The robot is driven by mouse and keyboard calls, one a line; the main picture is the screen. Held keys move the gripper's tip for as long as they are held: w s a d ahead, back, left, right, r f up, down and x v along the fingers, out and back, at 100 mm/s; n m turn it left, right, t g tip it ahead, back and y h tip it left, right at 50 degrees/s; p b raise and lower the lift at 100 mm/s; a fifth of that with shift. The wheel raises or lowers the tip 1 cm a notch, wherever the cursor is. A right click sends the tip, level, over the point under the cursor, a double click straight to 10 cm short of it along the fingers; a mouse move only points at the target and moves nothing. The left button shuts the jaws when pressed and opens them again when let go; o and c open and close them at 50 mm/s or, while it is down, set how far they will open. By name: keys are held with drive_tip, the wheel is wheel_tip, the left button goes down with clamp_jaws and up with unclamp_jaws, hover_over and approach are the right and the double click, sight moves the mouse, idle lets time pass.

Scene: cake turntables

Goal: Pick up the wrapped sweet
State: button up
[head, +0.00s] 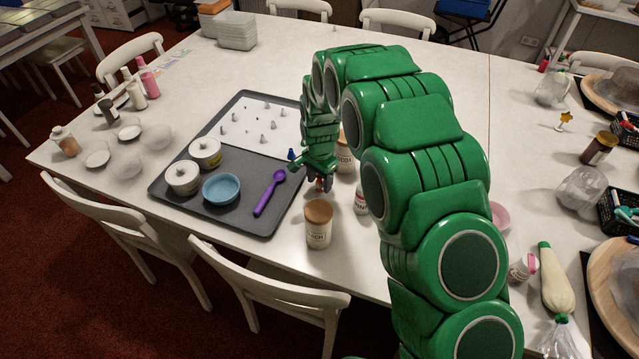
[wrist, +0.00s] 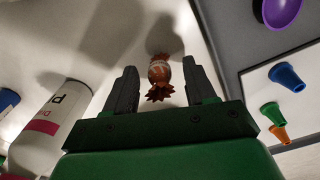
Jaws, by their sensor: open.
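The wrapped sweet (wrist: 159,72) is orange-brown with frilled wrapper ends. In the wrist view it lies on the white table between the two dark fingers of my gripper (wrist: 162,88), with a gap on each side. In the head view my gripper (head: 322,180) is low over the table, just right of the grey tray. A small reddish bit of the sweet (head: 320,186) shows there below the fingers, mostly hidden by them. My gripper is open and holds nothing.
The grey tray (head: 165,203) bears lidded pots, a blue bowl (head: 221,189) and a purple spoon (head: 268,194). A wooden-lidded jar (head: 318,226) stands close in front of my gripper. A white bottle (wrist: 48,120) is left of the fingers in the wrist view.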

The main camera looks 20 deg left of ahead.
drive_tip(key=shift+f, duration=0.4)
clamp_jaws()
drive_tip(key=shift+r, duration=0.15)
wheel_tip(320, 180, up, 10)
drive_tip(key=shift+f, duration=0.1)
idle(0.4)
